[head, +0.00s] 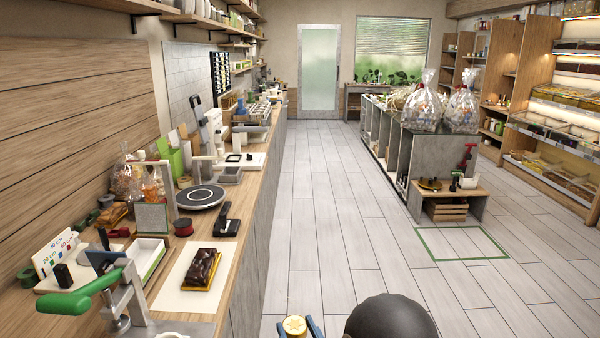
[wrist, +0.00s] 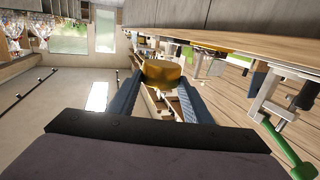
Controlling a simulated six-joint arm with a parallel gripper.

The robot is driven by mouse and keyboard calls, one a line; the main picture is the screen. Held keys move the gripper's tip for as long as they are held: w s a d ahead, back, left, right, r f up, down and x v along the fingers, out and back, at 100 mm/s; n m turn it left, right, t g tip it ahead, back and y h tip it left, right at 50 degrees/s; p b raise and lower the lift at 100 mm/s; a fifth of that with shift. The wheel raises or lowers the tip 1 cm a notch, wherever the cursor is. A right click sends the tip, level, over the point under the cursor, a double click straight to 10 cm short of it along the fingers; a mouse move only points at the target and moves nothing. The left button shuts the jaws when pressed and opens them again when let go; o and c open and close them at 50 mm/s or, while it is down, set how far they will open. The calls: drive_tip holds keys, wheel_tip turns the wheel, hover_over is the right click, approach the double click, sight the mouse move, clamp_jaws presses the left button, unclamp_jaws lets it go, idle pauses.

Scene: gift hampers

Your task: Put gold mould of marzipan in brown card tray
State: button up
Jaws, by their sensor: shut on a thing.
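My gripper (head: 297,328) is low at the bottom edge of the head view, over the floor in front of the counter. Its blue fingers are shut on the gold mould of marzipan (head: 294,325), which shows a pale top face. In the wrist view the gold mould (wrist: 162,72) sits between the fingertips (wrist: 160,92). A dark brown, block-like thing (head: 204,265) lies on a gold board on a white sheet on the counter. I cannot tell whether it is the brown card tray, and no other tray is clearly that one.
The wooden counter (head: 240,225) runs along the left. A green-handled device (head: 85,300) stands at its near end, with a white open box (head: 148,255) and a round dark plate (head: 200,196) farther along. The floor (head: 340,220) beside it is clear.

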drive_tip(key=d+f+m+h+p, duration=0.2)
drive_tip(key=d, duration=0.5)
drive_tip(key=s+d+f+m+t+h+p, duration=0.1)
drive_tip(key=d+f+h+p, duration=0.1)
drive_tip(key=d, duration=0.6)
drive_tip(key=shift+s+d+f+m+h, duration=0.2)
drive_tip(key=shift+f+m+h, duration=0.25)
drive_tip(key=shift+h, duration=0.35)
drive_tip(key=shift+a+f, duration=0.1)
